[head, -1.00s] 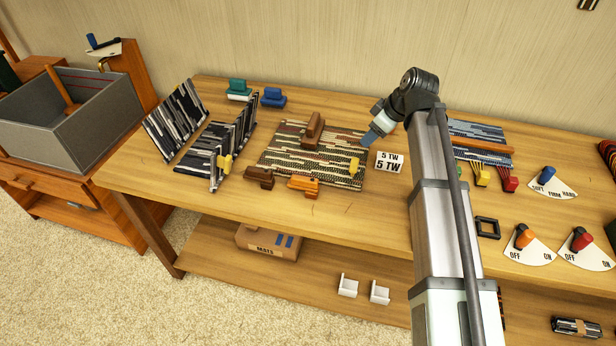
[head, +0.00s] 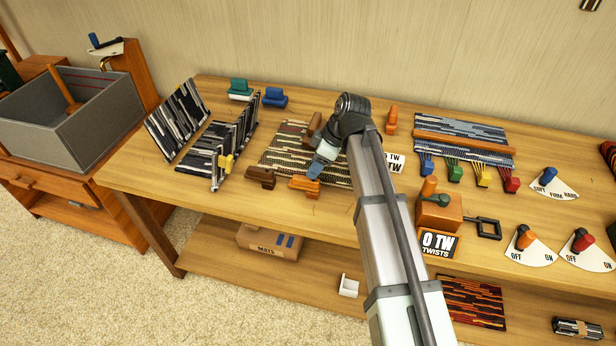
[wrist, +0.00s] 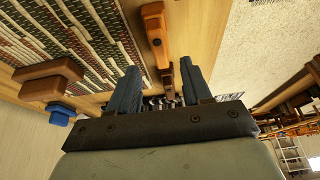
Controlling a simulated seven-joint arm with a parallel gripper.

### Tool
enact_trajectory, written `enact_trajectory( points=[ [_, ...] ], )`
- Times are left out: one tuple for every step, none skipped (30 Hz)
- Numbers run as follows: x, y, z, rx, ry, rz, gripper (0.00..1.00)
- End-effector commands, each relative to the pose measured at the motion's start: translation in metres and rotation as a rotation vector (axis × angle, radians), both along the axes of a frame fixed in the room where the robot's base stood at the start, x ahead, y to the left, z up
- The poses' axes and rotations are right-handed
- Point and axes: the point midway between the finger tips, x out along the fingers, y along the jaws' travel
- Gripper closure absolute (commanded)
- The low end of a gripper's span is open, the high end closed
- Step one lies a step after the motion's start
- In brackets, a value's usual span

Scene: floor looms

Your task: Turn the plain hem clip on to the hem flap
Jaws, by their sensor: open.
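My gripper (head: 316,170) is open and empty, just above the front edge of the patterned mat (head: 285,156). In the wrist view its two blue fingers (wrist: 158,85) are spread apart. An orange clip (head: 303,187) lies by the mat's front edge, close below the gripper; it also shows in the wrist view (wrist: 155,33), ahead of the fingers. A dark brown clip (head: 261,176) lies to its left and shows partly between the fingers (wrist: 169,80). I cannot tell for sure which is the plain hem clip. The hem flap is not clearly distinguishable.
A brown block (head: 314,124) sits on the mat, close beside my arm. Teal (head: 240,88) and blue (head: 274,97) pieces lie behind. A crank box (head: 440,208) stands right of my arm.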

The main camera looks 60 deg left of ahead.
Motion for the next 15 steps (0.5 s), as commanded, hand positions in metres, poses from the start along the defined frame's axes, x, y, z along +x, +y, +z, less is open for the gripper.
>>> enact_trajectory(
  points=[
    [-0.003,0.002,-0.009,-0.001,0.000,0.000,0.51],
    [-0.004,0.003,-0.013,-0.002,0.001,0.001,0.51],
    [-0.006,0.005,-0.020,-0.002,0.001,0.000,0.51],
    [-0.007,0.007,-0.024,-0.002,0.000,-0.001,0.51],
    [-0.008,0.008,-0.028,-0.002,0.000,-0.001,0.51],
    [-0.009,0.010,-0.033,-0.002,0.000,-0.001,0.51],
    [-0.010,0.010,-0.037,-0.002,0.000,-0.001,0.51],
    [-0.011,0.012,-0.040,-0.002,0.000,-0.001,0.51],
    [-0.013,0.013,-0.045,-0.001,0.000,-0.001,0.51],
    [-0.013,0.014,-0.047,0.000,0.000,-0.001,0.51],
    [-0.014,0.015,-0.050,0.000,0.000,-0.001,0.51],
    [-0.015,0.016,-0.052,0.000,0.000,0.000,0.51],
    [-0.016,0.016,-0.054,0.000,0.000,0.000,0.51],
    [-0.016,0.017,-0.056,0.000,0.000,0.000,0.51],
    [-0.017,0.017,-0.058,0.000,0.000,0.000,0.51]
  ],
)
